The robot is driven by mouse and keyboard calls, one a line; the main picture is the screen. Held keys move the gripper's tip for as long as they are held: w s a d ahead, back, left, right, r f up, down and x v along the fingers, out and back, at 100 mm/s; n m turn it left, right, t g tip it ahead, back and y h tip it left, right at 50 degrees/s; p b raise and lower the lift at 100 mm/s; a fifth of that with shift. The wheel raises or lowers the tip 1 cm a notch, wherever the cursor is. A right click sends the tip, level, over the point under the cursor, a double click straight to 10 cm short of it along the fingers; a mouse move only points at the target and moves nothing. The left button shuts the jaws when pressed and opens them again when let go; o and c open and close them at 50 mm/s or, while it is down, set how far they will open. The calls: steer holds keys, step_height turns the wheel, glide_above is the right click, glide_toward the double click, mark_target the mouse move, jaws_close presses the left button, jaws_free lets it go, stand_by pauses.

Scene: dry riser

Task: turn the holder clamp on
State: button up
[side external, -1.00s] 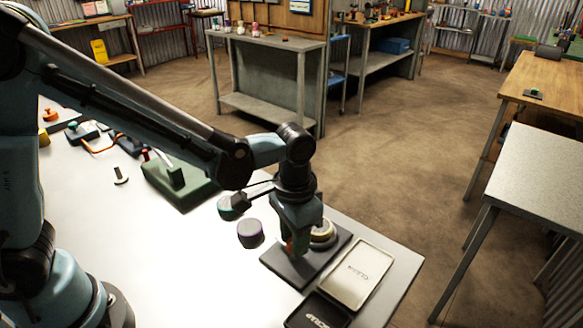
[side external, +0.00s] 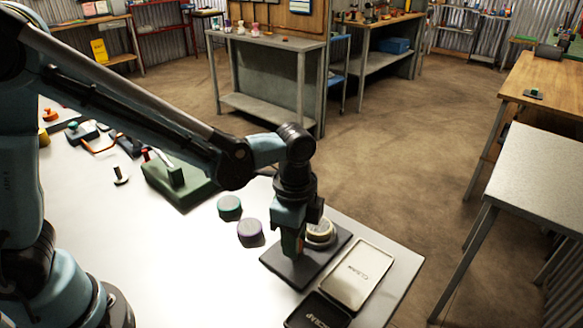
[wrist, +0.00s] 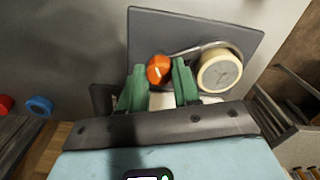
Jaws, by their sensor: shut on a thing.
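The holder is a dark flat plate (side external: 281,268) on the white bench, also in the wrist view (wrist: 170,28). A round cream-faced piece (side external: 320,230) sits on it, with a mark on its face in the wrist view (wrist: 219,71). A thin grey curved bar (wrist: 196,47) runs beside this piece. An orange knob (wrist: 158,69) with a pale line on top stands to its left. My gripper (wrist: 160,80) has its green fingers on either side of the knob, shut on it. In the side view my gripper (side external: 294,250) points down over the plate and hides the knob.
A cream tray (side external: 385,252) and a black tray (side external: 318,312) lie right of and in front of the plate. A green block (side external: 180,188) lies farther back.

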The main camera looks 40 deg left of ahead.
steer(key=m, duration=0.5)
stand_by(0.4)
stand_by(1.2)
steer(key=o, duration=1.1)
steer(key=shift+c, duration=0.2)
step_height(320, 180, up, 12)
